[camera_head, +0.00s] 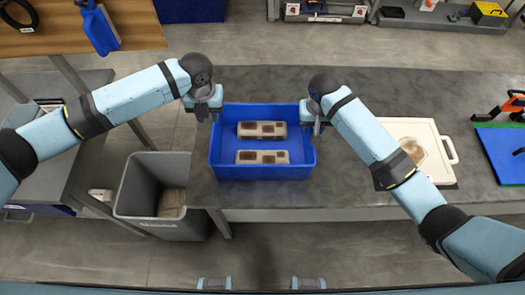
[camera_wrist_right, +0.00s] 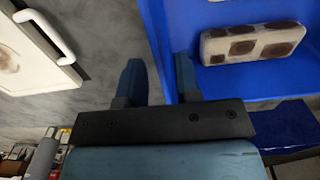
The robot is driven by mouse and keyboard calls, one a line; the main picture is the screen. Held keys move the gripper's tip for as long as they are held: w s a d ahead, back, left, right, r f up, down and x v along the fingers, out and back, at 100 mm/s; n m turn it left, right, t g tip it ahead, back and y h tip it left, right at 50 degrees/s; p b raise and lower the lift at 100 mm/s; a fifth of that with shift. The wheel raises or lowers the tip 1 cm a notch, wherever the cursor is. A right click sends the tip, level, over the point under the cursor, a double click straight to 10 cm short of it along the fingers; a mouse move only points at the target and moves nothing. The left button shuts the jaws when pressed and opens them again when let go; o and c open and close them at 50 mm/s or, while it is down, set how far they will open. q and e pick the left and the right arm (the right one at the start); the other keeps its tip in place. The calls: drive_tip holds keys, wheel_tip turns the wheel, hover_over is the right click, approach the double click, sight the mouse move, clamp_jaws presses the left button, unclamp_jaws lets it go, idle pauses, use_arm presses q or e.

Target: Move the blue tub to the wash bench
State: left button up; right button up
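The blue tub (camera_head: 262,172) stands upright on the dark grey bench and holds two pale blocks with brown patches, one (camera_head: 262,130) behind the other (camera_head: 262,157). My left gripper (camera_head: 209,113) points down at the tub's left rim, near its back corner; its finger gap is too small to make out. My right gripper (camera_head: 315,122) is at the right rim near the back corner. In the right wrist view its two fingers (camera_wrist_right: 158,82) are apart, beside the tub's blue wall (camera_wrist_right: 168,30); I cannot tell whether the wall lies between them. No surface is clearly marked as the wash bench.
A white handled tray (camera_head: 440,175) with a brown stain lies right of the tub, partly under my right arm. A grey bin (camera_head: 140,190) stands on the floor at left. A second grey bench (camera_head: 85,150) and a wooden board (camera_head: 60,42) are farther left. Open floor lies in front.

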wheel_tip(320, 180, up, 6)
drive_tip(key=shift+r, duration=0.25)
idle(0.5)
